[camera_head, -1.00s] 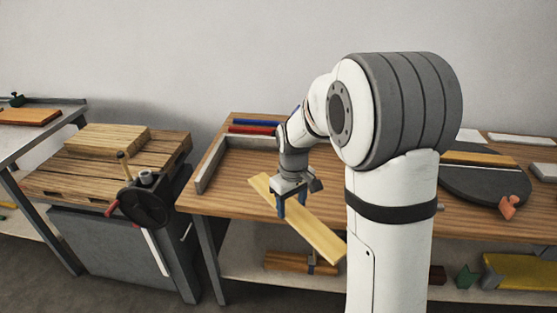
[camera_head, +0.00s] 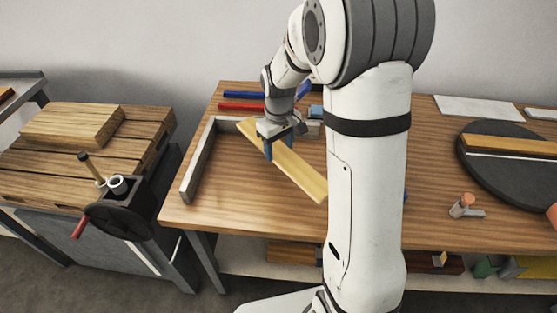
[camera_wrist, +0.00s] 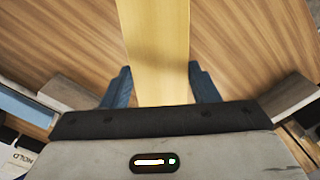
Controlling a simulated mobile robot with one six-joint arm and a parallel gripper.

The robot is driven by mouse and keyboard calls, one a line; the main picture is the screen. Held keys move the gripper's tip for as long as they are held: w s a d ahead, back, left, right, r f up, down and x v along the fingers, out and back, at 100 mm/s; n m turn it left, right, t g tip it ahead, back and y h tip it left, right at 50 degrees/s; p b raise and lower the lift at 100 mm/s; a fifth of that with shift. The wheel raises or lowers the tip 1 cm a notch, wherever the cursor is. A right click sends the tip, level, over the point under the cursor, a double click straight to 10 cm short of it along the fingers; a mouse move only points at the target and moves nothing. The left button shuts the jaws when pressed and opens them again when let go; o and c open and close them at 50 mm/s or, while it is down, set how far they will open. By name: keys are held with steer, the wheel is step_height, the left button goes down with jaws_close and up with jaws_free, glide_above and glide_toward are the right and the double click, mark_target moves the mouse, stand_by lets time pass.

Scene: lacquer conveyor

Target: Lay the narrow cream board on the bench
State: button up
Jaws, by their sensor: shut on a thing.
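The narrow cream board (camera_head: 302,178) is held by my gripper (camera_head: 277,146) near its far left end. The board slants toward the lower right, over the wooden bench (camera_head: 235,195). I cannot tell whether it touches the bench top or hangs a little above it. In the wrist view, the board (camera_wrist: 157,45) runs between the two blue fingers of my gripper (camera_wrist: 160,88), with the bench's wood grain (camera_wrist: 75,35) behind it. My arm hides the bench just right of the board.
A grey L-shaped fence (camera_head: 196,165) stands at the bench's left. Blue (camera_head: 245,95) and red (camera_head: 250,107) bars lie behind it. A dark round disc (camera_head: 500,185) with an orange-brown board (camera_head: 510,146) is at right. The bench's front left is bare.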

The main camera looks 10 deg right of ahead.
mark_target(279, 151)
step_height(279, 151, down, 4)
steer(key=shift+f, duration=0.1)
steer(key=shift+s+f, duration=0.1)
steer(key=shift+f, duration=1.9)
steer(key=o, duration=1.1)
steer(key=shift+r, duration=0.1)
